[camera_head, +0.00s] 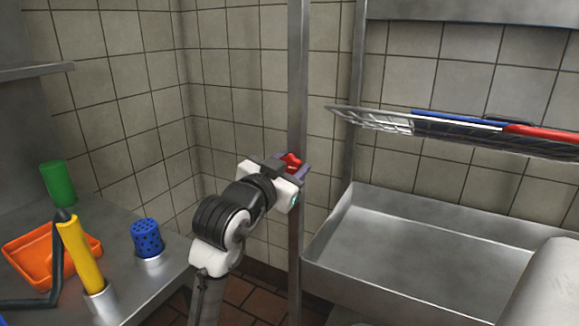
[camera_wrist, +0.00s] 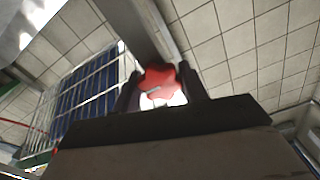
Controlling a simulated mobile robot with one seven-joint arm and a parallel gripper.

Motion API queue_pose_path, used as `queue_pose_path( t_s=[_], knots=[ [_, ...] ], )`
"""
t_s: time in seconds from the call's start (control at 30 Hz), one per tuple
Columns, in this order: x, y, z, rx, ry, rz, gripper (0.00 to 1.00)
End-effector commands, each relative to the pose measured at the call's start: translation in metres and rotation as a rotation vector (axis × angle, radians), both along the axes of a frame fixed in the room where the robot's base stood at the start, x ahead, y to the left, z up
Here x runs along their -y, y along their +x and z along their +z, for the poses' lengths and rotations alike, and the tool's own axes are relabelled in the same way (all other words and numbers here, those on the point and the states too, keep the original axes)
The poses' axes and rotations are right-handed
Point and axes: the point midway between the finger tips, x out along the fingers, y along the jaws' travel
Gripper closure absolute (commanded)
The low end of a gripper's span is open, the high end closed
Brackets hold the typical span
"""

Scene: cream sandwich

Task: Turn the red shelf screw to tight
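The red shelf screw (camera_head: 290,161) is a lobed knob at the upright metal post (camera_head: 297,80). One finger is on each side of the knob, with little or no gap. I cannot tell whether both fingers press on it. In the head view my gripper (camera_head: 292,170) is at the post and partly covers the screw.
A wire shelf (camera_head: 370,120) with blue and red items juts out right of the post, above a metal sink (camera_head: 420,250). On the left counter are a green cylinder (camera_head: 58,184), an orange tray (camera_head: 28,262), a yellow cylinder (camera_head: 80,252) and a blue perforated cup (camera_head: 146,238).

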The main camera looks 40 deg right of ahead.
Motion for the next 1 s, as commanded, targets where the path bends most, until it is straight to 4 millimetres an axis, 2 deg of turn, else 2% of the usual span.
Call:
queue_pose_path(
  t_s=[0.03, 0.17, 0.53, 0.67, 1.0],
  knots=[
    [0.0, 0.0, 0.0, 0.001, 0.002, 0.0, 0.51],
    [0.0, 0.0, 0.0, 0.001, 0.0, 0.0, 0.36],
    [-0.007, -0.002, 0.0, 0.0, -0.002, 0.002, 0.36],
    [-0.025, -0.009, -0.001, 0.002, -0.002, 0.002, 0.36],
    [-0.096, -0.038, 0.0, 0.002, -0.002, 0.005, 0.36]
  ],
)
